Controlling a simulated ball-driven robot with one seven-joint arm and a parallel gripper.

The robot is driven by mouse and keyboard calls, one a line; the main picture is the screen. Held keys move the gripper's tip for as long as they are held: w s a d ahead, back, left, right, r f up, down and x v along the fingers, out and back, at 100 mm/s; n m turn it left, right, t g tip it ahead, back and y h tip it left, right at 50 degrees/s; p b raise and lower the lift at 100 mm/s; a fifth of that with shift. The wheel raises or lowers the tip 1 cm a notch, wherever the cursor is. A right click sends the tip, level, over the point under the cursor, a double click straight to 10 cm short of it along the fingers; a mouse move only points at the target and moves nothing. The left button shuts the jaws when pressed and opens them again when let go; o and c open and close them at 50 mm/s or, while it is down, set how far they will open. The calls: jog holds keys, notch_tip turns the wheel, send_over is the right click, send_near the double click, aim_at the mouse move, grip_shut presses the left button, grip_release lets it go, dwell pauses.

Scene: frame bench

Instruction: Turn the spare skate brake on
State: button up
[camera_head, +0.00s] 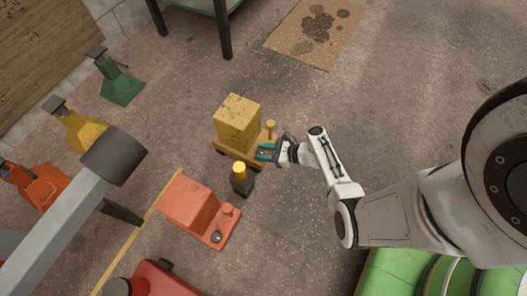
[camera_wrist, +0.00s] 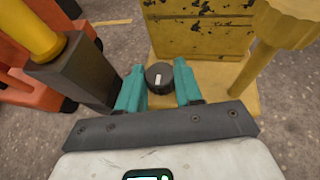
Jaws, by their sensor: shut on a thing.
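A yellow skate (camera_head: 237,122) with a worn box and a yellow post (camera_head: 270,127) stands on the floor. On its deck is a dark round knob (camera_wrist: 158,76) with a short white mark that points roughly up and down in the wrist view. My gripper (camera_wrist: 160,90) has its teal fingers on either side of the knob, shut on it. In the head view my gripper (camera_head: 265,152) is at the skate's near right corner, and the knob is hidden there.
A dark block with a yellow cylinder (camera_head: 240,180) stands close to the left of my gripper; it also shows in the wrist view (camera_wrist: 70,68). An orange skate (camera_head: 190,203) with a dark knob sits nearer. Jack stands line the left.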

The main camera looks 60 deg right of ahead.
jog(key=shift+w+d+n+g+y, duration=0.2)
jog(key=shift+n+g+y, duration=0.3)
jog(key=shift+n+y, duration=0.5)
jog(key=shift+s+f+n+g+y, duration=0.1)
jog(key=shift+n+g+y, duration=0.7)
jog(key=shift+n+y, duration=0.5)
jog(key=o, duration=1)
jog(key=shift+o, duration=0.2)
jog(key=shift+d, duration=0.1)
jog(key=p+v, duration=0.2)
jog(key=v, duration=0.8)
jog(key=shift+s+d, duration=0.25)
jog(key=shift+c, duration=0.2)
